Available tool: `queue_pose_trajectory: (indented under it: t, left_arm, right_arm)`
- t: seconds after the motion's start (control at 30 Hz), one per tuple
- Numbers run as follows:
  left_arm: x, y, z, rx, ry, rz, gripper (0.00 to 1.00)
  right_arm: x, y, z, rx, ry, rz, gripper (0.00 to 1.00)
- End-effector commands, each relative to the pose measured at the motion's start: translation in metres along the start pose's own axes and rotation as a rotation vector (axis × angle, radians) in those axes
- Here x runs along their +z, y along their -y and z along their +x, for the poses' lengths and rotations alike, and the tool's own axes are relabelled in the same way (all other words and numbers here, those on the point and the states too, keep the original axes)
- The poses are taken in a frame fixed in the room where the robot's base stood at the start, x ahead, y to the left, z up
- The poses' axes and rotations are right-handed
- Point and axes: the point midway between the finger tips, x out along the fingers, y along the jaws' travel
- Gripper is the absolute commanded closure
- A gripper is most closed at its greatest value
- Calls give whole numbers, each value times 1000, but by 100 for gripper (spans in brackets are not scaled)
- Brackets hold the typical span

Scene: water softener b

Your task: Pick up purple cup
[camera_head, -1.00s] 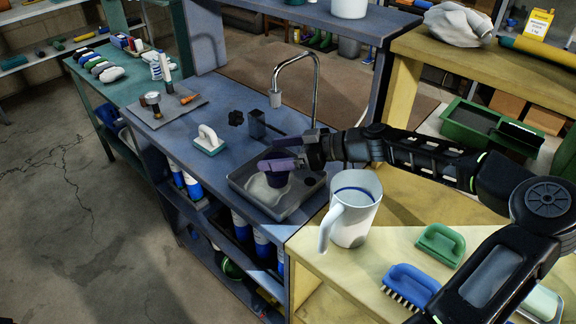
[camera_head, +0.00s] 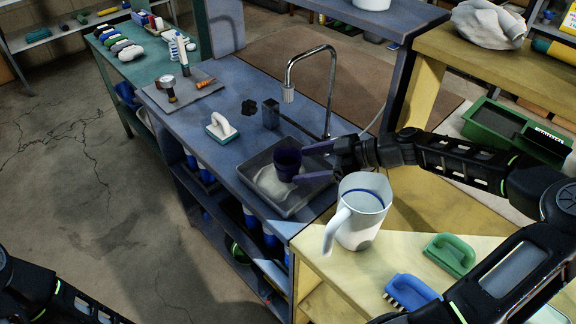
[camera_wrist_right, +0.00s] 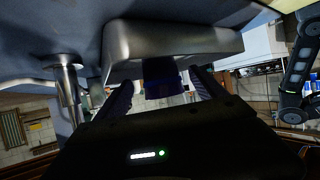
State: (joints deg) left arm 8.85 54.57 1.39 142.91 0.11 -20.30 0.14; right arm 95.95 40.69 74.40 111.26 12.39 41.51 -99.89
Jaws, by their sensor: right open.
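The dark purple cup (camera_head: 287,163) stands in the shallow grey basin (camera_head: 257,193) below the tap. My right gripper (camera_head: 301,166) is open just to the right of the cup, with its purple fingers pointing left at it. In the right wrist view, which looks upside down, the cup (camera_wrist_right: 162,82) shows in the gap between the two spread fingers, close to their tips. I cannot tell whether either finger touches it. The grey basin (camera_wrist_right: 172,42) shows beyond it. My left gripper is out of view; only part of my left arm shows at the lower left.
The curved tap (camera_head: 330,85) rises behind the basin. A white jug (camera_head: 362,205) stands on the yellow bench close below my right arm. A green brush (camera_head: 450,254) and a blue brush (camera_head: 411,292) lie nearby. A white-handled scrubber (camera_head: 221,127) lies left of the basin.

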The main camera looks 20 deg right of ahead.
Motion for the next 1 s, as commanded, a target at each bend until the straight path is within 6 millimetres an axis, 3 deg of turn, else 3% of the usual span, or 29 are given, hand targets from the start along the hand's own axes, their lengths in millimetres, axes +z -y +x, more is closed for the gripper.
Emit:
queue_pose_trajectory:
  t: [0.1, 0.43, 0.8, 1.0]
  left_arm:
    - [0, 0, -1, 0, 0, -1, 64]
    - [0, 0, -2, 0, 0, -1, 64]
    - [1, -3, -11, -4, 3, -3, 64]
    - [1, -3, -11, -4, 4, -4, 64]
  right_arm:
    - [-1, 0, 9, -1, -1, 0, 20]
    - [-1, 0, 12, 0, -1, 1, 20]
    - [-2, 0, 58, -2, -1, 2, 20]
    - [0, -1, 61, 1, 1, 1, 20]
